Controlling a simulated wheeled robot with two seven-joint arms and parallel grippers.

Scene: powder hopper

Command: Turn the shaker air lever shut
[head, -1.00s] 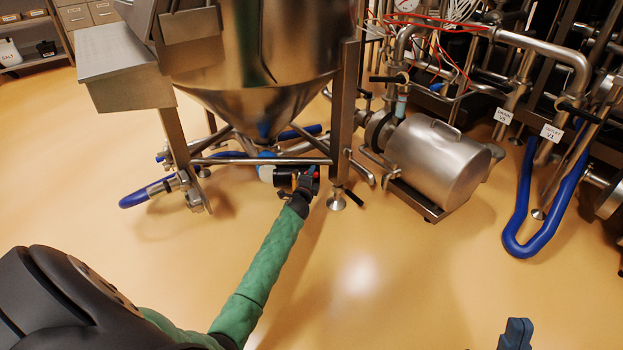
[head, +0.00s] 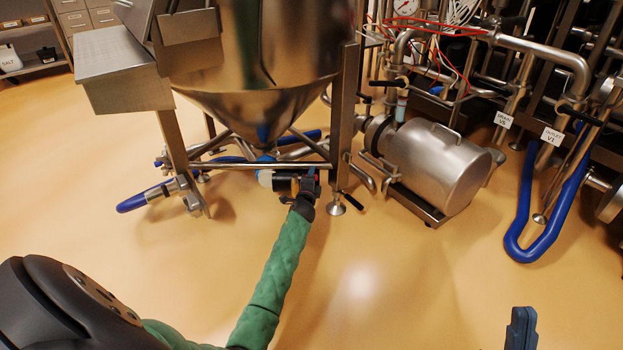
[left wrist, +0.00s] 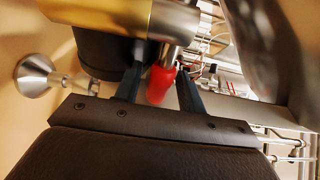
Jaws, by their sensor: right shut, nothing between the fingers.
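The shaker air lever shows in the left wrist view as a red-tipped handle (left wrist: 160,85). It stands between the two dark fingers of my left gripper (left wrist: 158,90), which is open, with a visible gap at least on the right side. In the head view my left gripper (head: 307,184) is under the hopper's frame bar, and it hides most of the lever. My right gripper (head: 520,330) is at the bottom right of the head view, shut and empty, far from the lever.
The steel hopper cone (head: 262,105) hangs above my left gripper. A frame leg (head: 343,120) stands just right of it. A steel motor housing (head: 438,168) is further right, beside a blue hose (head: 530,240). The floor in front is clear.

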